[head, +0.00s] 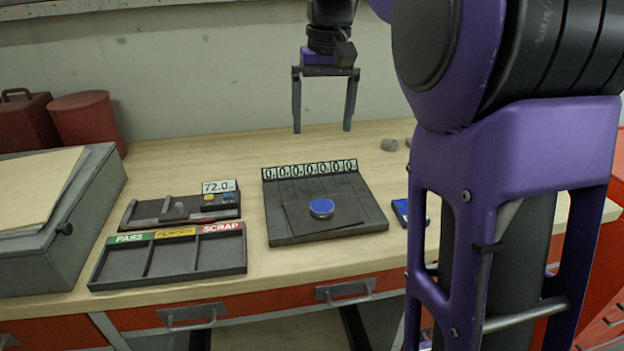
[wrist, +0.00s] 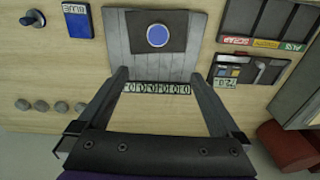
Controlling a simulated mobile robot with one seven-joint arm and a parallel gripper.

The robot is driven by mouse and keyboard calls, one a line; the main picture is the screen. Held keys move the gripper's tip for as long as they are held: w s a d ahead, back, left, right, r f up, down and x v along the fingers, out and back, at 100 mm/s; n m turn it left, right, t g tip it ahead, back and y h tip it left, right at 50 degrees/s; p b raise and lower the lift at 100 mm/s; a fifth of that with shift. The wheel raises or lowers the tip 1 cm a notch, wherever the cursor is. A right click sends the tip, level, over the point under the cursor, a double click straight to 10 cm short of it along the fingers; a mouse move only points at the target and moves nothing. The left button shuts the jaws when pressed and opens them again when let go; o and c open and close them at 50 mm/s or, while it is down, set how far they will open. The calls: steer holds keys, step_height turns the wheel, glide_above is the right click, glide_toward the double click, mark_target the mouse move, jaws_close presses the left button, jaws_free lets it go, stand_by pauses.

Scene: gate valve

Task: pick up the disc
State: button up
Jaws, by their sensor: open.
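The disc (head: 321,208) is small and round with a blue top and a pale rim. It lies on a dark square plate (head: 343,218) on the grey slatted board (head: 368,206) with a row of number labels along its back edge. The disc also shows in the wrist view (wrist: 157,36), beyond the fingertips. My gripper (head: 322,131) is open and empty, fingers pointing down, above the back of the table and behind the board. In the wrist view its two fingers (wrist: 158,76) stand wide apart, with the label row between them.
A tray marked PASS, SCRAP and a third label (head: 172,283) and a gauge tray reading 72.0 (head: 141,213) lie left of the board. A grey box (head: 60,262) stands far left. A blue card (wrist: 77,20) and several grey lumps (wrist: 42,106) lie on the board's other side.

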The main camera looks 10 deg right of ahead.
mark_target(322, 205)
steer(key=shift+g, duration=0.4)
steer(key=f+b, duration=0.1)
steer(key=f, duration=0.5)
steer(key=f+b, duration=0.1)
steer(key=f, duration=0.5)
steer(key=f+b, duration=0.2)
steer(key=f, duration=0.4)
steer(key=shift+s+f, duration=0.2)
steer(key=shift+s, duration=0.05)
jaws_close()
